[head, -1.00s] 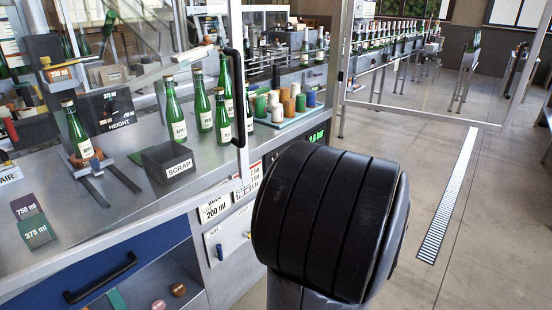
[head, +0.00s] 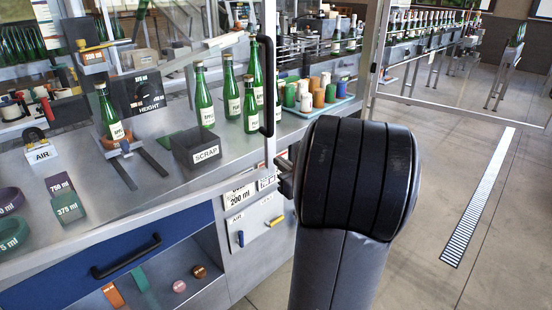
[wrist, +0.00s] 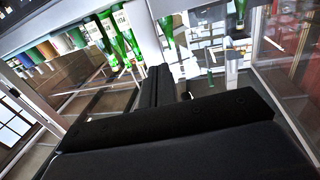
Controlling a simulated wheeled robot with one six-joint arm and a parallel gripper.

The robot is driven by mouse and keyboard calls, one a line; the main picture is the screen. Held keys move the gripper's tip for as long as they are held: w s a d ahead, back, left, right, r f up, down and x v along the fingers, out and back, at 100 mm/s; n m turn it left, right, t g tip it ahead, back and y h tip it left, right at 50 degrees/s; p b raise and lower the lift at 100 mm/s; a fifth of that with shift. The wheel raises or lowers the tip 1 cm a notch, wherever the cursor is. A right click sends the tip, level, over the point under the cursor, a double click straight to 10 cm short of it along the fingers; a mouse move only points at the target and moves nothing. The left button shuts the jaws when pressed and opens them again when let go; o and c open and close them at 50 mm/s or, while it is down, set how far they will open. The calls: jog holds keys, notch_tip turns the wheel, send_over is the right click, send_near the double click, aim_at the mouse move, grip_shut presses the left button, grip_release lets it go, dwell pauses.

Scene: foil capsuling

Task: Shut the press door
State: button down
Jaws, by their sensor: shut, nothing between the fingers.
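The press door (head: 270,30) is a clear panel with a pale metal edge and a black upright bar handle (head: 266,85). It stands in front of the green bottles, and I cannot tell how far it is from its frame. My gripper (head: 284,178) shows partly at the left of my dark wrist, below the handle and close to the door's lower edge. In the wrist view my gripper (wrist: 160,72) is shut and empty, its dark fingers pointing towards the bottles. Contact with the door is not clear, and my wrist hides much of the gripper in the head view.
The grey bench holds green bottles (head: 204,98), a SCRAP box (head: 196,148) and a tray (head: 318,107) of coloured capsules. A blue drawer (head: 110,265) is below. A framed clear panel (head: 450,108) stands at the right. Floor (head: 420,275) there is open.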

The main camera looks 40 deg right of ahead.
aim_at(269, 153)
jog(key=shift+w+d, duration=0.15)
jog(key=shift+w, duration=1.45)
